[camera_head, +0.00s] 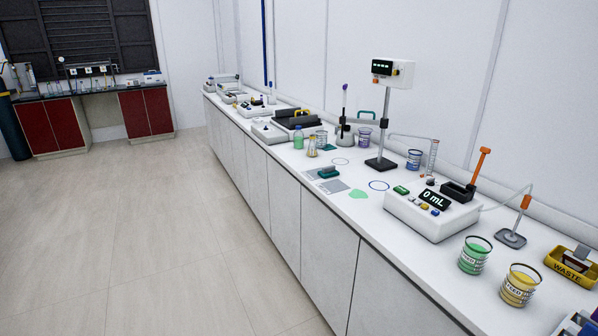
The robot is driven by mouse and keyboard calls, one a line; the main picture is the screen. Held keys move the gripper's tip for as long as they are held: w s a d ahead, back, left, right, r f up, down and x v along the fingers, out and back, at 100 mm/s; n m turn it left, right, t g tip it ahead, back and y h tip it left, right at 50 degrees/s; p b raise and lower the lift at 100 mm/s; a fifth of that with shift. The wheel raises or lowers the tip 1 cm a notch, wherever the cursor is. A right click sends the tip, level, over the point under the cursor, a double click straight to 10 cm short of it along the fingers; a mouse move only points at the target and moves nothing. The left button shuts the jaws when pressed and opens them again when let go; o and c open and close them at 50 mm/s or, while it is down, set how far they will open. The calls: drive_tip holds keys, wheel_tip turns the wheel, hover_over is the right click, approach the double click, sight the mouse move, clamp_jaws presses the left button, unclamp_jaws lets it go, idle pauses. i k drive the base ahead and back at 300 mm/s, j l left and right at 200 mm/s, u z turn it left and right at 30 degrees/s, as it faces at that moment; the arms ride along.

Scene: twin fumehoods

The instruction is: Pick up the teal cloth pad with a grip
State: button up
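A small teal pad (329,173) with what looks like a darker raised grip on top lies on the white bench, near its front edge. It rests at or over grey square patches on the bench top. Its details are too small to make out. My gripper is not in view, so its state and its distance from the pad cannot be seen.
A stand with a display (381,163), a white instrument (432,212), a green beaker (475,255) and a yellow beaker (519,285) stand farther right. Bottles (298,138) stand behind-left. The floor (170,240) is clear.

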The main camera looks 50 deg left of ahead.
sight(330, 171)
drive_tip(key=u, duration=1.35)
